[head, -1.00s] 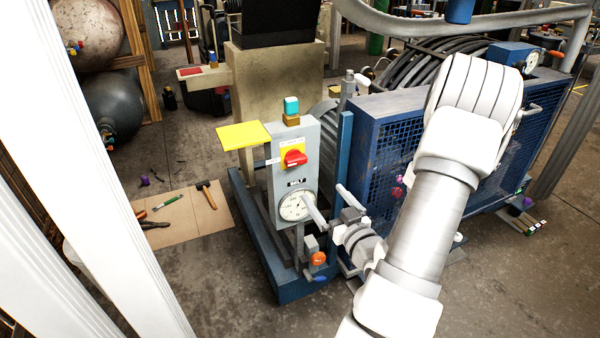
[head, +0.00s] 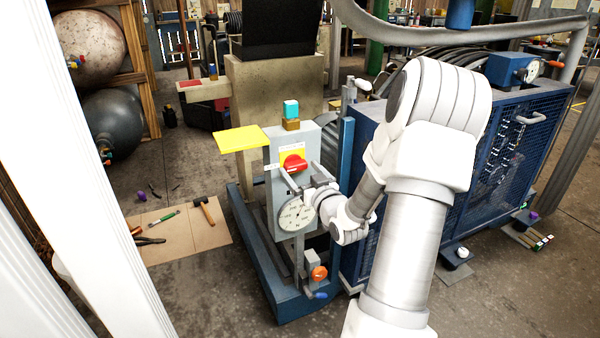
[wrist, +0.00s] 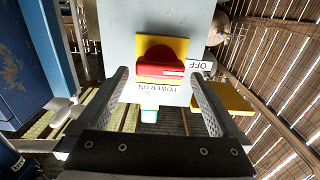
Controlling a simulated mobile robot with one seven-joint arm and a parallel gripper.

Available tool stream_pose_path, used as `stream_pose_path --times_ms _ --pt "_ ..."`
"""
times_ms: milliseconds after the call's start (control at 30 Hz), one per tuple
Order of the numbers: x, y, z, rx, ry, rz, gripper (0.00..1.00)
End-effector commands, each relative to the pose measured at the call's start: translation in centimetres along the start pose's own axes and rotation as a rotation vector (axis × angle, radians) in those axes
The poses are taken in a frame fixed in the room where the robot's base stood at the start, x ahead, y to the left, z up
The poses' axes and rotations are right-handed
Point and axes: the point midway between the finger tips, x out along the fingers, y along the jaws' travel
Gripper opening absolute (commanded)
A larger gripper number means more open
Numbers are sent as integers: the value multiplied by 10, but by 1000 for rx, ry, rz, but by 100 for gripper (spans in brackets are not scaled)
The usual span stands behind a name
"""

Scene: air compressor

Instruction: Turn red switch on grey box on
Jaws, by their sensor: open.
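The red switch (head: 293,163) sits on a yellow plate on the upper front of the grey box (head: 308,137). In the wrist view, the red switch (wrist: 160,65) has its handle lying across the picture, with an upside-down "POWER ON" label below it and an "OFF" label to its right. My gripper (head: 300,180) is just in front of the box at the switch. In the wrist view, my gripper (wrist: 160,76) is open, one finger to each side of the switch. I see no clear contact with the switch.
A round gauge (head: 297,214) is on the box below the switch. A yellow panel (head: 241,139) juts out left of the box. The blue compressor cage (head: 515,150) stands to the right. Tools lie on cardboard (head: 185,235) on the floor at left.

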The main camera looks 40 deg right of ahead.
Motion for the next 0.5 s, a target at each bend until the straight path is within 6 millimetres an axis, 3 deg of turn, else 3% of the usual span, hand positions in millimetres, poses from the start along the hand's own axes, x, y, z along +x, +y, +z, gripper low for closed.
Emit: stream_pose_path --times_ms 400,500 --pt "10 0 0 0 0 0 100" --pt "10 0 0 0 0 0 84"
